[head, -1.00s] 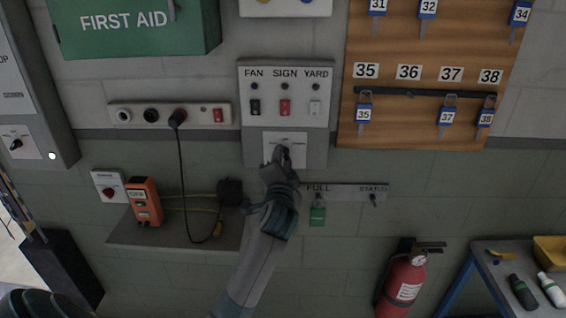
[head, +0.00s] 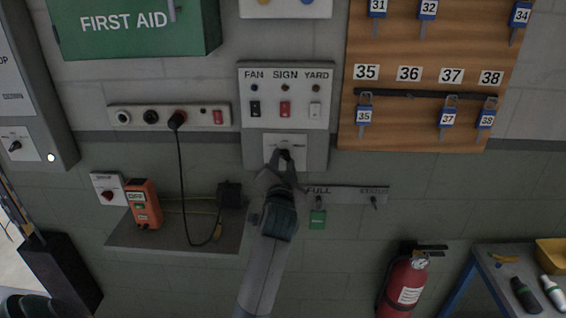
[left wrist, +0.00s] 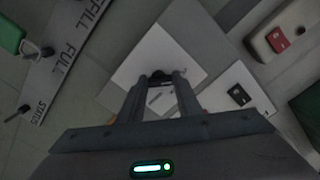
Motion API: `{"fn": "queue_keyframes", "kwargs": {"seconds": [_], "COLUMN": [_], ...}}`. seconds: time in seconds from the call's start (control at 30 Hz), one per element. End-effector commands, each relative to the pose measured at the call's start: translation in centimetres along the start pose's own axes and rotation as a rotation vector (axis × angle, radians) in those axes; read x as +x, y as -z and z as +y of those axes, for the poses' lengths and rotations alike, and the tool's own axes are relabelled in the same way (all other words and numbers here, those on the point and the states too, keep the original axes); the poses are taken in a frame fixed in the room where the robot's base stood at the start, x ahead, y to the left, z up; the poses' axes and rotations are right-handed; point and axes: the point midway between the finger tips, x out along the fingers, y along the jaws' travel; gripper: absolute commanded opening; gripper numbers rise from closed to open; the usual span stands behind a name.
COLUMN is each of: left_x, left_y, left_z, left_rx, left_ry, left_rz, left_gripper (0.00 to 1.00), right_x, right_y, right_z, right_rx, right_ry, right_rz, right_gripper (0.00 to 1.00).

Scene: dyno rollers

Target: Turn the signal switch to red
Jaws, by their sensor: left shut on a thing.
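A white plate (head: 300,142) with small dark lettering sits at the bottom of the grey FAN, SIGN, YARD panel. A dark rotary knob (head: 285,154) is on it; I take it as the signal switch. My left gripper (head: 279,157) is at the knob, its fingers shut on it from below. In the left wrist view, the dark knob (left wrist: 160,77) shows at the tips of the two fingers (left wrist: 160,84), in front of the white plate (left wrist: 142,62). The knob's pointer direction and the lettering cannot be read.
Above the knob are the black, red (head: 285,109) and white rocker switches. A FULL/STATUS rail (head: 345,192) with a green tag (head: 317,217) is at right below. A shelf (head: 165,235) with an orange device (head: 143,204) is at left. A fire extinguisher (head: 405,285) stands lower right.

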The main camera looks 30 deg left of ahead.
Motion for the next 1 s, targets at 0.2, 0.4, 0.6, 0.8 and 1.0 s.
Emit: {"fn": "queue_keyframes", "kwargs": {"seconds": [0.2,0.4,0.6,0.8,1.0], "left_x": [0.0,0.0,-0.5,-2.3,-5.8], "left_y": [-0.1,-0.1,-0.1,-0.2,-0.3], "left_z": [0.1,0.1,0.1,0.2,0.3], "left_rx": [-0.001,0.000,0.000,0.000,-0.002], "left_ry": [-0.003,-0.002,-0.001,-0.001,-0.001], "left_rz": [-0.003,-0.001,-0.001,0.000,0.001], "left_gripper": [0.50,0.50,0.50,0.50,0.50], "right_x": [0.0,0.0,0.2,1.0,2.1], "right_y": [0.0,0.0,0.0,-0.1,-0.2], "right_z": [0.0,0.0,0.0,0.0,0.0], "right_rx": [0.000,0.000,0.000,0.000,0.000], "right_ry": [0.000,0.000,0.000,0.000,0.000], "right_rz": [0.000,0.000,0.000,0.000,0.000], "right_gripper": [0.00,0.00,0.00,0.00,0.00]}}
